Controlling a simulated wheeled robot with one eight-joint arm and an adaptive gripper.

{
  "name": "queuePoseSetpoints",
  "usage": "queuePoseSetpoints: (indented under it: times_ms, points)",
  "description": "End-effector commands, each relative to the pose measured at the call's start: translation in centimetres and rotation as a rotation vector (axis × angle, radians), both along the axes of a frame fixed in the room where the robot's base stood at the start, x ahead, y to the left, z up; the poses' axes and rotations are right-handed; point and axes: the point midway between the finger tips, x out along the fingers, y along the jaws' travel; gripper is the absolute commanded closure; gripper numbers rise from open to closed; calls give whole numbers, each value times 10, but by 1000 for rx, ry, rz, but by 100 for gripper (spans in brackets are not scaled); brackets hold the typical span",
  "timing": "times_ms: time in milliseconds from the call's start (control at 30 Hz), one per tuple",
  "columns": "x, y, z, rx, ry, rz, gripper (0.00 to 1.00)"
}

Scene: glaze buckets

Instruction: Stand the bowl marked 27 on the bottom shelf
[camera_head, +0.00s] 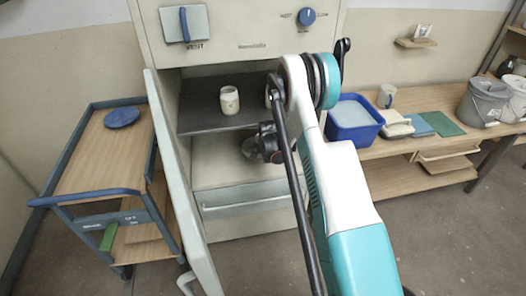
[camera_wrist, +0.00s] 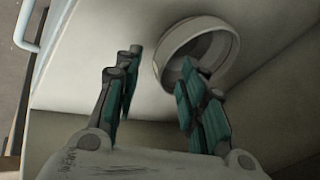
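A pale, round bowl (camera_wrist: 160,68) shows in the wrist view with its opening toward the camera, against a cream surface. No number can be read on it. My gripper (camera_wrist: 160,95) is open, its teal-padded fingers spread. The right fingers overlap the near rim of the bowl; I cannot tell whether they touch it. The left fingers stand clear of it. In the head view my gripper (camera_head: 262,147) is inside the open cabinet, below the dark shelf (camera_head: 198,120) and over the cream bottom shelf (camera_head: 215,176). The bowl cannot be made out clearly there.
A white jar (camera_head: 229,100) stands on the dark shelf; something pale beside it is mostly hidden by my arm. The open door (camera_head: 180,190) stands at the left, beside a trolley (camera_head: 90,160). A bench (camera_head: 425,135) with a blue tub (camera_head: 352,118) and buckets is at right.

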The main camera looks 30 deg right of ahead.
Motion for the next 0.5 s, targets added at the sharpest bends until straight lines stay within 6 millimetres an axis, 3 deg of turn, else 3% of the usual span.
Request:
queuePoseSetpoints:
  times_ms: [200,500]
  points:
    - [-49,17,-1,0,1,1,62]
    - [-98,33,-5,-1,1,1,62]
